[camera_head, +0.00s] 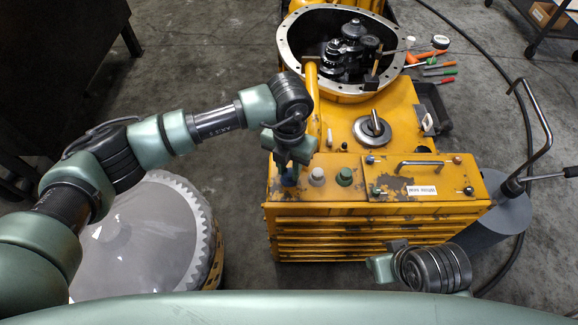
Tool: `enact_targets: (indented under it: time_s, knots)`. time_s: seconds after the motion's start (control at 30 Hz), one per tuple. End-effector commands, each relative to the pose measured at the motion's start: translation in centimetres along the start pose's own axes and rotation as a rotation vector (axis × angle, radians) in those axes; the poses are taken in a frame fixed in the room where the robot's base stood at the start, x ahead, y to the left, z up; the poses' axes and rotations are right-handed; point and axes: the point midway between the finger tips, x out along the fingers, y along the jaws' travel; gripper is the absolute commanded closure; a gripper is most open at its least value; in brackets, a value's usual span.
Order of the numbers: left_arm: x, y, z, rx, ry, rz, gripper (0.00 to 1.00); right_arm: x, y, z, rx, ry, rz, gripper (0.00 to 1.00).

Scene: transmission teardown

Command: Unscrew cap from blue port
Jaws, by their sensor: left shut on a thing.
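The yellow machine (385,130) has a row of ports along its front top: a blue port (289,179) at the left, a white one (316,177) and a green one (344,177). My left gripper (289,168) points down right over the blue port and is shut on its cap. The gripper hides most of the cap, and only a little blue shows below it. My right gripper (382,267) is low in front of the machine's drawers, and its fingers cannot be made out.
An open round housing (290,45) with dark gears stands at the machine's back. A metal handle (420,163) and a lever knob (372,128) rise from the top. Orange- and green-handled tools (440,72) lie at the right.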

Motion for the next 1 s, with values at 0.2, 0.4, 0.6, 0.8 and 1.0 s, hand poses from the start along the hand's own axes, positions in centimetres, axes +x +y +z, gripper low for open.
enact_targets:
  time_s: [0.2, 0.4, 0.6, 0.8, 1.0]
  knots:
    - [-0.2, 0.0, 0.0, -0.314, 0.001, 0.000, 1.00, -1.4, 0.1, -0.6, 0.000, 0.005, 0.000, 0.64]
    - [-0.1, 0.0, 0.0, -0.389, 0.000, 0.000, 1.00, 0.8, 0.0, -0.5, 0.000, -0.008, -0.002, 0.64]
    - [-0.1, 0.0, 0.0, -0.389, 0.000, 0.000, 1.00, 0.8, 0.0, -0.5, 0.000, -0.008, -0.002, 0.64]
    - [-0.2, 0.0, 0.0, -0.453, 0.001, 0.000, 1.00, 2.0, -0.1, -0.4, -0.001, -0.017, -0.003, 0.64]
    - [-0.3, 0.0, 0.0, -0.610, 0.001, -0.001, 1.00, 4.9, -0.2, 0.0, -0.003, -0.034, -0.006, 0.64]
